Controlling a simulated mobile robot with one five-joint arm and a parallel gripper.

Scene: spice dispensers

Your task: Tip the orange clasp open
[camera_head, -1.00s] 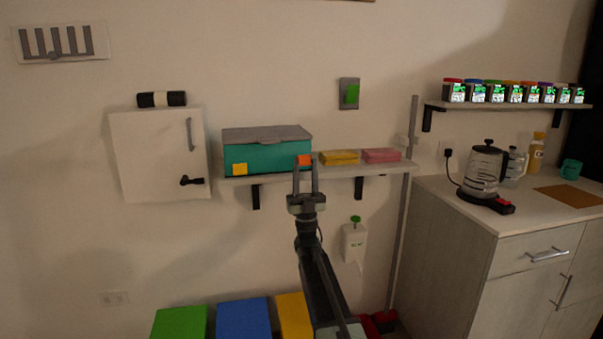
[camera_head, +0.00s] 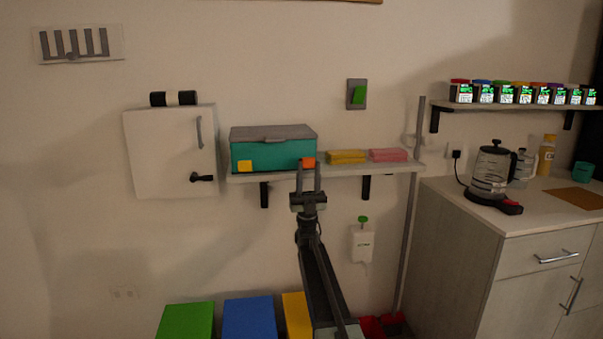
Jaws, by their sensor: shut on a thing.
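A teal box (camera_head: 274,156) with a grey lid (camera_head: 272,134) stands on the left end of the wall shelf. The lid looks down on the box. An orange clasp (camera_head: 309,162) sits at the right end of the box's front, and a yellow clasp (camera_head: 245,166) at its left end. My gripper (camera_head: 309,167) points up at the orange clasp from the front. Its two fingers stand on either side of the clasp and are shut on it. The fingertips partly cover the clasp's sides, and its exact tilt is hard to tell.
A yellow block (camera_head: 347,157) and a pink block (camera_head: 388,155) lie on the shelf (camera_head: 330,172) right of the box. A white wall cabinet (camera_head: 165,150) hangs to the left. Green, blue and yellow boxes stand below. A counter with a kettle (camera_head: 489,170) is at the right.

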